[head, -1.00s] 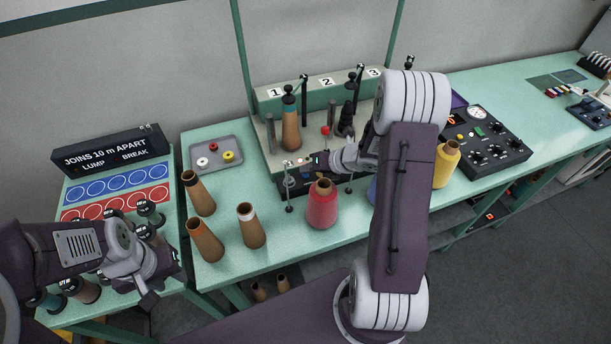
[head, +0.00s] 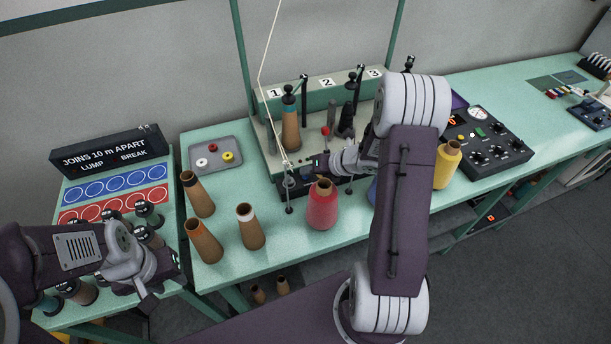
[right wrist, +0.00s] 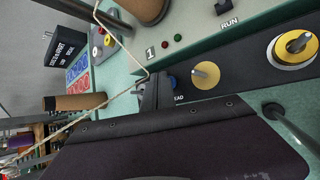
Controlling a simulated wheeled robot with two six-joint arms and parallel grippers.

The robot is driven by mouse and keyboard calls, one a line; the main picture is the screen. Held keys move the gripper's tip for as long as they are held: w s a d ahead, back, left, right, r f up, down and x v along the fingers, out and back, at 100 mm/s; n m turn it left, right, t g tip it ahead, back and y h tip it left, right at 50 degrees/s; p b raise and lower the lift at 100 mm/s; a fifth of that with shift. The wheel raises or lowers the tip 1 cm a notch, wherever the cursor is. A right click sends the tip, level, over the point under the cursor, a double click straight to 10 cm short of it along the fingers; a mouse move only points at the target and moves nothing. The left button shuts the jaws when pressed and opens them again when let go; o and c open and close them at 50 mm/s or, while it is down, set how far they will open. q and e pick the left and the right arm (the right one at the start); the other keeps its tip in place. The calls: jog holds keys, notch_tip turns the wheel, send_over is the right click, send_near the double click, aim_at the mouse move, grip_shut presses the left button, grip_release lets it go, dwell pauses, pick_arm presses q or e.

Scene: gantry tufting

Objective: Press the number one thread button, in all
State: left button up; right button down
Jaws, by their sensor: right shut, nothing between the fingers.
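The winder unit with positions 1, 2 and 3 (head: 325,92) stands at the back of the table. In the right wrist view, the number 1 mark (right wrist: 150,54) sits by a red and a green lamp. A blue button (right wrist: 172,82) shows beside a partly hidden label ending in "EAD". My right gripper (right wrist: 158,88) is shut and empty, its tips right at the blue button; I cannot tell whether they touch it. A cream thread (head: 262,80) runs down to the front of position 1. My left gripper (head: 150,285) hangs over the left table's front; its jaws are unclear.
A red cone (head: 322,206) stands just in front of the unit, close to my right gripper. Several brown cones (head: 251,228) stand to its left, a yellow cone (head: 446,165) to its right. A grey tray (head: 216,155) lies at the back left.

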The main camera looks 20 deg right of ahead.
aim_at(308, 177)
jog(key=shift+f, duration=0.1)
dwell(0.5)
jog(key=shift+r+p, duration=0.55)
jog(key=shift+r, duration=0.3)
notch_tip(308, 177, up, 5)
jog(key=p, duration=0.4)
jog(key=shift+r, duration=0.1)
dwell(0.4)
